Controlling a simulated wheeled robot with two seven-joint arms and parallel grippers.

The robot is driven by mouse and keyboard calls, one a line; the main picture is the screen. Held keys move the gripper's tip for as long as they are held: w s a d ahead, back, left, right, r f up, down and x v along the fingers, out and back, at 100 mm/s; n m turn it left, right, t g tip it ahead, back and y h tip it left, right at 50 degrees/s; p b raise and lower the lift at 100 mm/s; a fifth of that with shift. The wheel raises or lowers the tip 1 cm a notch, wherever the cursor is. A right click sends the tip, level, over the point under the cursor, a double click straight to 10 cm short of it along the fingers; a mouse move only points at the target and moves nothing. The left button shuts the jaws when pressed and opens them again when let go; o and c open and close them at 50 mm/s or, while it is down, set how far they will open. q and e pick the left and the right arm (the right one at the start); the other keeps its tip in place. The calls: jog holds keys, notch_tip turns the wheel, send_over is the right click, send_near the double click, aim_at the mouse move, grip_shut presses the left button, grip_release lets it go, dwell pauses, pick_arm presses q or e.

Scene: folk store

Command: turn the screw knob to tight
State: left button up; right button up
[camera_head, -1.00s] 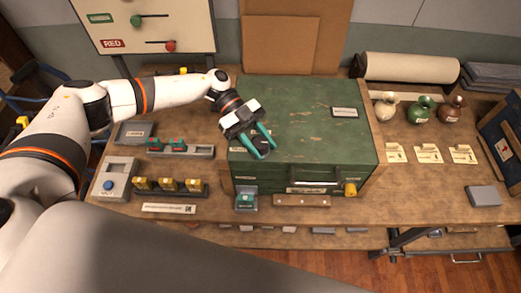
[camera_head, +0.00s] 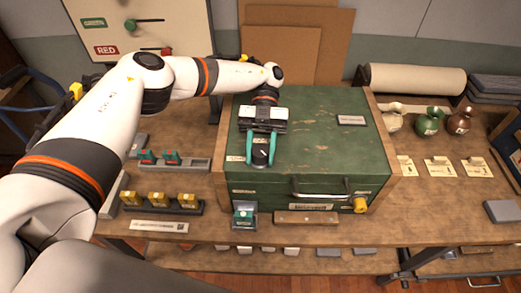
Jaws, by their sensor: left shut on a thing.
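The screw knob (camera_head: 260,157) is a small dark round knob on the left front part of the green box's top (camera_head: 315,135). A pale mark shows on its top. My left gripper (camera_head: 261,150) comes down over it from behind, with teal fingers on its left and right sides. The gripper is shut on the knob. A small pale label (camera_head: 235,159) lies to the left of the knob. My right gripper is not in view.
The box has a front drawer handle (camera_head: 320,195) and a yellow knob (camera_head: 360,204) at lower right. A small green-topped block (camera_head: 244,216) stands before it. Racks with yellow blocks (camera_head: 160,199) and green-red pieces (camera_head: 172,158) are left. Vases (camera_head: 428,122) stand at right.

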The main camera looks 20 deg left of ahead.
pick_arm(q)
jog(key=shift+r+m+y+p, duration=0.1)
jog(key=shift+m+y+p, duration=0.7)
jog(key=shift+y, duration=0.1)
jog(key=shift+m+y, duration=0.3)
jog(key=shift+y, duration=0.1)
jog(key=shift+f+p, duration=0.2)
jog(key=shift+p, duration=0.1)
jog(key=o, duration=1)
jog(key=shift+s, duration=0.1)
jog(key=shift+r, duration=0.1)
